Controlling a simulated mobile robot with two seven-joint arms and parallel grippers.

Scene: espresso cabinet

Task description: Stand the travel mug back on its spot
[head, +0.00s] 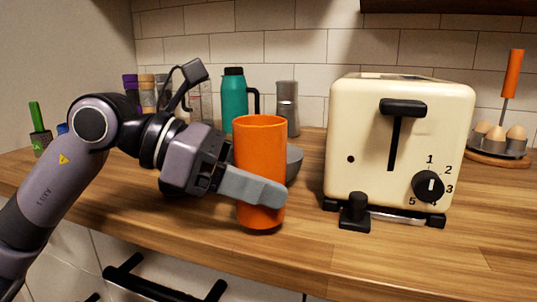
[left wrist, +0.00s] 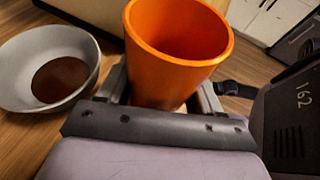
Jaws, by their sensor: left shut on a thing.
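The orange travel mug (head: 260,150) is upright at the front of the wooden counter, left of the toaster. Its open top faces up, and it also shows in the left wrist view (left wrist: 178,45). My left gripper (head: 258,188) is shut on the mug, with one grey finger across its lower front. In the left wrist view the fingers (left wrist: 165,92) lie on both sides of the mug. I cannot tell whether the mug's base touches the counter. My right gripper is not in view. I see no distinct marked spot.
A cream toaster (head: 395,140) stands to the right. A grey bowl (head: 293,162) with brown contents is close behind the mug. A teal jug (head: 234,97), a grey grinder (head: 287,105) and spice jars stand at the back. The counter's front edge, with drawer handles below, is near.

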